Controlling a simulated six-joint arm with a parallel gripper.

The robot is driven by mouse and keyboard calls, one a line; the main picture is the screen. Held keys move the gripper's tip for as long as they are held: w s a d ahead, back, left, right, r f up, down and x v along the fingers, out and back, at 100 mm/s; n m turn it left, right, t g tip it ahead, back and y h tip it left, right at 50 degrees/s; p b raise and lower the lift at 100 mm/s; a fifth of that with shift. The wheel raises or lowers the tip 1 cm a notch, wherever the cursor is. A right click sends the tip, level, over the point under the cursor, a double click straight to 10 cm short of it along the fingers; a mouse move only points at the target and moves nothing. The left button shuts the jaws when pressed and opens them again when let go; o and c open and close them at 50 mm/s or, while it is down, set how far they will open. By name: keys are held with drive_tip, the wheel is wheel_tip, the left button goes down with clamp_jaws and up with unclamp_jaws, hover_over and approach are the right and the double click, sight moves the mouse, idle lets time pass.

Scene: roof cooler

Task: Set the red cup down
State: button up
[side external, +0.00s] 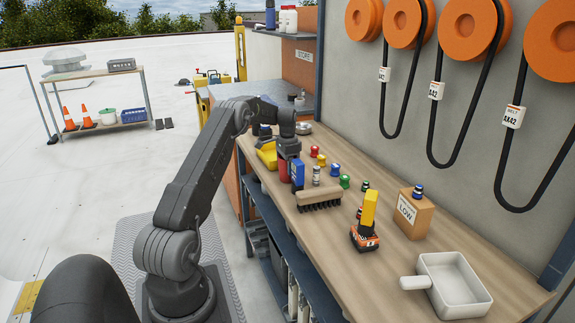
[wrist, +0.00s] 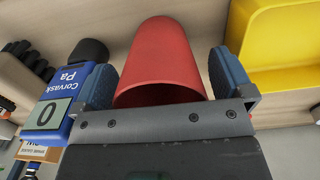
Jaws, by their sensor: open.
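The red cup (wrist: 168,52) is between the two blue-padded fingers of my gripper (wrist: 163,82) in the wrist view. The fingers are open, with a visible gap at the right finger; the left finger is close to the cup wall. In the side view the red cup (side external: 283,172) is partly hidden below my gripper (side external: 289,155), at the far part of the wooden bench (side external: 400,262). The cup appears to stand on the bench, but its base contact is hidden.
A blue meter (side external: 298,174) stands just right of the cup, close to my left finger in the wrist view. A yellow bin (side external: 267,155) is on the other side. A brush (side external: 318,196), an orange-yellow tool (side external: 366,225), a cardboard box (side external: 408,213) and a white pan (side external: 452,283) lie nearer.

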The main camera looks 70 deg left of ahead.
wheel_tip(320, 180, up, 12)
drive_tip(key=w+d+r+t, duration=0.1)
drive_tip(key=w+d+r, duration=0.1)
drive_tip(key=d+r, duration=0.45)
drive_tip(key=w+d+r, duration=0.1)
drive_tip(key=d+r, duration=0.2)
drive_tip(key=d, duration=0.6)
drive_tip(key=s+d+r+t+y, duration=0.1)
drive_tip(key=s+d+r, duration=0.1)
drive_tip(key=d, duration=0.5)
drive_tip(key=s+d+r+t, duration=0.1)
drive_tip(key=d+r, duration=0.2)
drive_tip(key=d, duration=0.5)
drive_tip(key=s+d+f+t, duration=0.1)
drive_tip(key=s+d+f, duration=0.2)
drive_tip(key=s+d, duration=0.6)
drive_tip(key=s+d+f+t+h, duration=0.1)
drive_tip(key=s+d+f, duration=0.3)
drive_tip(key=s+d, duration=0.5)
drive_tip(key=shift+s+d+t, duration=0.2)
drive_tip(key=shift+s+t, duration=0.1)
drive_tip(key=shift+s, duration=0.55)
